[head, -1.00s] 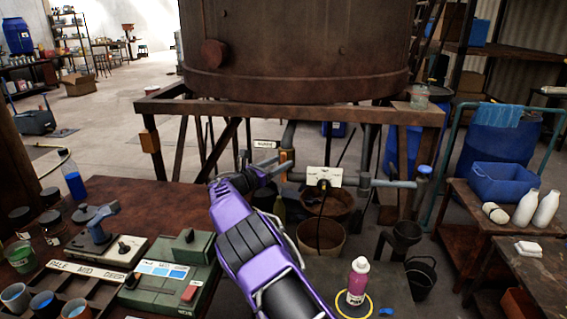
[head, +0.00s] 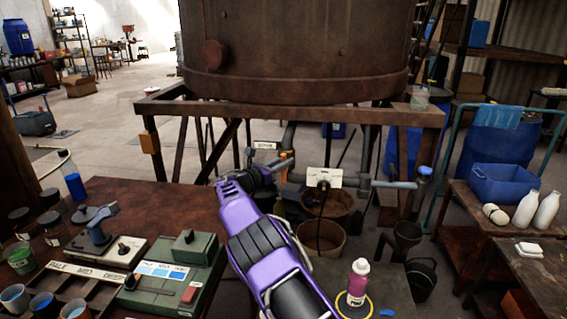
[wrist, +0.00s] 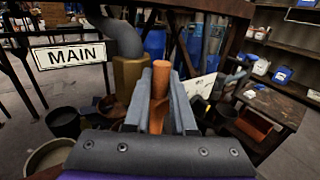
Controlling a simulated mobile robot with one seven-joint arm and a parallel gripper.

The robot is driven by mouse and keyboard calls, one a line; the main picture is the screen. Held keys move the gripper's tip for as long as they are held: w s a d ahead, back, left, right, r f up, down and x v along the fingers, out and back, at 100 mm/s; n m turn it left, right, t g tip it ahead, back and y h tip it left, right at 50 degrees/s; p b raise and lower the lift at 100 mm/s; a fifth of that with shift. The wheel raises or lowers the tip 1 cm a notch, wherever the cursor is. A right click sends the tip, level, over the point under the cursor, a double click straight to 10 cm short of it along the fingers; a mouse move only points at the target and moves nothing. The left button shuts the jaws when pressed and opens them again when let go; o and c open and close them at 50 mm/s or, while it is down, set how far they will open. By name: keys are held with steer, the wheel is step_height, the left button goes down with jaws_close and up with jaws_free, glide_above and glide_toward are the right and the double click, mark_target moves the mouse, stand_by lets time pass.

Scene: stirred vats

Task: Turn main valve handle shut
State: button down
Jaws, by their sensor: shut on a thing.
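The main valve handle is an orange bar (wrist: 161,82), standing roughly upright in the wrist view. My gripper (wrist: 167,98) is shut on it, with one grey finger on each side. A brass-coloured valve body (wrist: 130,78) on a grey pipe stands just behind and to the left. A white sign reading MAIN (wrist: 69,55) hangs left of the pipe. In the head view, my gripper (head: 276,171) reaches to the orange handle (head: 285,158) under the vat, beside the small sign (head: 265,145). The lower part of the handle is partly hidden by the fingers.
The rusty vat (head: 300,50) stands on a frame above the pipes. A white plate (head: 324,178) and buckets (head: 320,240) are right of my gripper. A pink bottle (head: 357,280) stands near my arm. A brown table (head: 160,205) with a green control box (head: 187,248) is on the left.

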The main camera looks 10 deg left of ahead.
stand_by(0.3)
steer(key=shift+s+d+f+m+g+y+b, duration=0.1)
steer(key=shift+d+f+m+g+y+b, duration=0.4)
steer(key=shift+m+y, duration=1.25)
steer(key=shift+w+d+f+m+g+y+b, duration=0.1)
steer(key=shift+d+f+m+g+y+b, duration=0.4)
steer(key=shift+m+y, duration=1.25)
steer(key=shift+s+d+f+m+g+y+b, duration=0.1)
steer(key=shift+d+f+m+g+y+b, duration=0.4)
steer(key=shift+m+y, duration=1.25)
steer(key=shift+a+r+m, duration=0.2)
steer(key=shift+a+m, duration=0.05)
steer(key=shift+m, duration=0.1)
steer(key=c, duration=0.8)
jaws_free()
steer(key=shift+o, duration=0.2)
